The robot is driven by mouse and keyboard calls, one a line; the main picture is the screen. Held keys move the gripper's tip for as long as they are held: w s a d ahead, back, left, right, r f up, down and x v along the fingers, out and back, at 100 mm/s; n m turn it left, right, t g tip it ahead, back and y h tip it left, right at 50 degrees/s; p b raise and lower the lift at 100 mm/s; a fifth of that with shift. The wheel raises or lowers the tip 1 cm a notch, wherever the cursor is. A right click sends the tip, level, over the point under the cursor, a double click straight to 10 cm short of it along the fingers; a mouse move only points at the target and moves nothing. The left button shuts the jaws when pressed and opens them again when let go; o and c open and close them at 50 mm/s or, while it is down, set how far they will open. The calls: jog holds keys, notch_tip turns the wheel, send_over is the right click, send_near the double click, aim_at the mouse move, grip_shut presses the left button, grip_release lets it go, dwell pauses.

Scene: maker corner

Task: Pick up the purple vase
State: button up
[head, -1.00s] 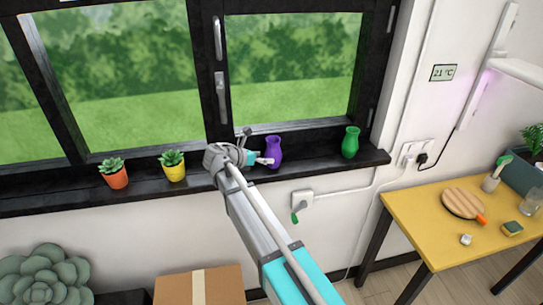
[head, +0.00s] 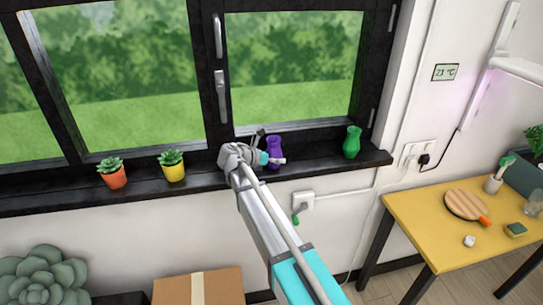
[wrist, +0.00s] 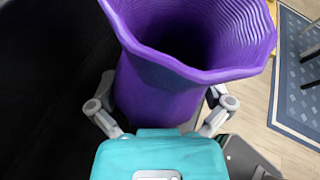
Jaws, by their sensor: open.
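The purple vase (head: 274,148) stands upright on the dark windowsill (head: 330,160), in front of the right window pane. In the wrist view the vase (wrist: 165,95) fills the upper middle, its wide ribbed mouth facing the camera. My gripper (head: 277,161) is at the vase in the head view. In the wrist view my gripper (wrist: 162,118) is open, with one finger on each side of the vase's lower body. The fingertips are partly hidden behind the vase, and I cannot tell whether they touch it.
A green vase (head: 352,142) stands to the right on the sill. Two potted succulents, in a yellow pot (head: 174,172) and an orange pot (head: 115,180), stand to the left. A yellow table (head: 425,225) is at the right. A cardboard box (head: 225,285) sits below the sill.

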aim_at(276, 150)
jog(key=shift+c, duration=0.3)
jog(key=c, duration=0.9)
jog(key=shift+o, duration=0.2)
jog(key=shift+r, duration=0.1)
notch_tip(276, 150, up, 3)
jog(key=p, duration=0.3)
jog(key=s+d+r+p, duration=0.3)
jog(key=s+r+p, duration=0.6)
jog(key=s, duration=0.4)
jog(key=shift+s+d+r+p, duration=0.2)
jog(key=shift+s+r+p, duration=0.15)
jog(key=shift+p, duration=0.2)
jog(key=shift+w, duration=0.1)
